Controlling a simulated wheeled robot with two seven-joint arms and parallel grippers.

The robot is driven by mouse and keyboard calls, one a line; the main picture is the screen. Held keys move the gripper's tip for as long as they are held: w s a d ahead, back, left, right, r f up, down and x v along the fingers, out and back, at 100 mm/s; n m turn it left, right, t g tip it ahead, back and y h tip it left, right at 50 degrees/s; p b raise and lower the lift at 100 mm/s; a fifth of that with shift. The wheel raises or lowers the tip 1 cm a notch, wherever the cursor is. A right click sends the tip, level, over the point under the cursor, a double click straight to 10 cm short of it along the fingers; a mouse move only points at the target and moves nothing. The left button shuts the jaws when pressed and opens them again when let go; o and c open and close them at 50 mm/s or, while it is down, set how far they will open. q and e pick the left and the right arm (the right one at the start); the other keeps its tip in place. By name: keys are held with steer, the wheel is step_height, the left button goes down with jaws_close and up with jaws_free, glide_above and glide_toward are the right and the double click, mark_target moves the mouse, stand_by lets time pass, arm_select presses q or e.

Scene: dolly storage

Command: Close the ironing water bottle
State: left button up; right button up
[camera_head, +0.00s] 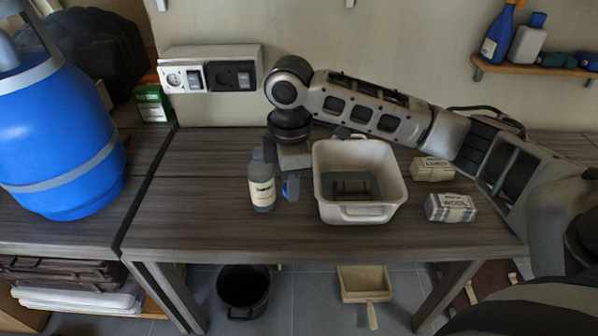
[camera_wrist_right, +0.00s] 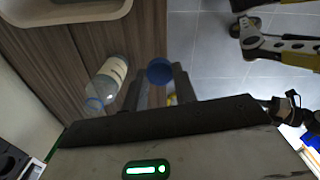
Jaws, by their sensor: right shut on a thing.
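The ironing water bottle (camera_head: 262,186) stands upright on the dark wooden table, left of the white basin. It is clear with a cream label, and it also shows in the right wrist view (camera_wrist_right: 109,77). My right gripper (camera_head: 291,181) points down just to the right of the bottle. It is shut on a round blue cap (camera_wrist_right: 159,70), which shows at its fingertips in the wrist view. My left gripper is not in view.
A white basin (camera_head: 390,190) stands close to the right of the gripper. Two small labelled packs, one marked wool (camera_head: 450,208), lie farther right. A large blue tank (camera_head: 60,140) stands on the left surface. The table's left front part is clear.

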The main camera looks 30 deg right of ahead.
steer(key=s+a+f+m+b, duration=0.2)
steer(key=s+a+m+b, duration=0.2)
steer(key=m, duration=1)
steer(key=shift+s+f, duration=0.35)
steer(key=shift+s, duration=0.15)
